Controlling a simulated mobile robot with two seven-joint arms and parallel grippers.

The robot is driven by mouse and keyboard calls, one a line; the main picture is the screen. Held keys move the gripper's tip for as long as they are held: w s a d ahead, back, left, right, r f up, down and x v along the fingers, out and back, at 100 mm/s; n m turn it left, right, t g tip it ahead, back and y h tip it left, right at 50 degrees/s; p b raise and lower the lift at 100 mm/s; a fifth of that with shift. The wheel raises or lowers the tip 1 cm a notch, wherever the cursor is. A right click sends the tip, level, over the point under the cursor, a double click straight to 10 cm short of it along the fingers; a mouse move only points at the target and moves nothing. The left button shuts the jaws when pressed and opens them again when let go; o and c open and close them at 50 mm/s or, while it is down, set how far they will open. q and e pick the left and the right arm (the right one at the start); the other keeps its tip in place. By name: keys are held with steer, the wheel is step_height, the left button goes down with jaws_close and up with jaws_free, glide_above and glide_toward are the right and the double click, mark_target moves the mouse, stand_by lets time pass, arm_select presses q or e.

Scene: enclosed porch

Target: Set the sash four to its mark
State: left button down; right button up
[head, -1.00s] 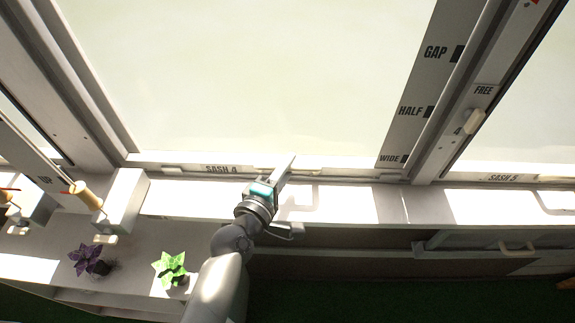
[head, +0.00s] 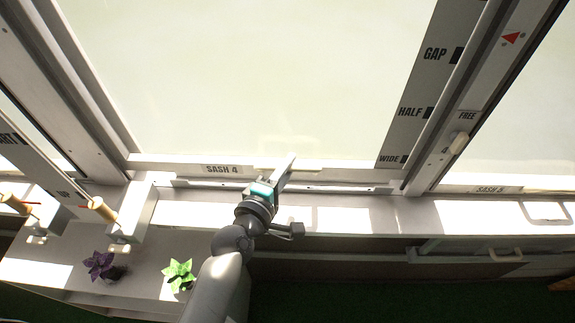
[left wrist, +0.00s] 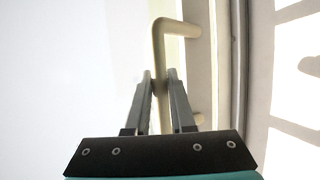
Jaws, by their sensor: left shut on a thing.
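Sash 4, a large pale pane, fills the head view; its label (head: 222,169) is on the bottom rail. The dark strip up its right side carries black marks: GAP (head: 457,55), HALF (head: 428,112) and WIDE (head: 404,159). A red pointer (head: 512,38) is on the jamb to the right, a little higher in the picture than GAP. My left gripper (head: 287,168) is at the bottom rail. In the left wrist view its fingers (left wrist: 159,82) are shut on the cream bar handle (left wrist: 160,42). My right gripper is out of view.
A cream knob (head: 459,143) sits under the FREE label on the jamb. Sash 5 (head: 492,189) is at the right. A purple plant (head: 100,264) and a green plant (head: 179,273) stand below left. White posts with wooden-handled parts (head: 102,209) are at the left.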

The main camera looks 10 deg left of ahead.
arm_select(q)
step_height(320, 180, up, 5)
steer(key=p, duration=0.4)
steer(key=shift+f, duration=0.1)
steer(key=c, duration=0.8)
jaws_free()
steer(key=shift+f, duration=0.1)
steer(key=shift+o, duration=0.2)
steer(key=shift+s, duration=0.1)
steer(key=b+v, duration=0.1)
steer(key=v, duration=1.4)
steer(key=shift+a+f, duration=0.1)
steer(key=shift+f, duration=0.05)
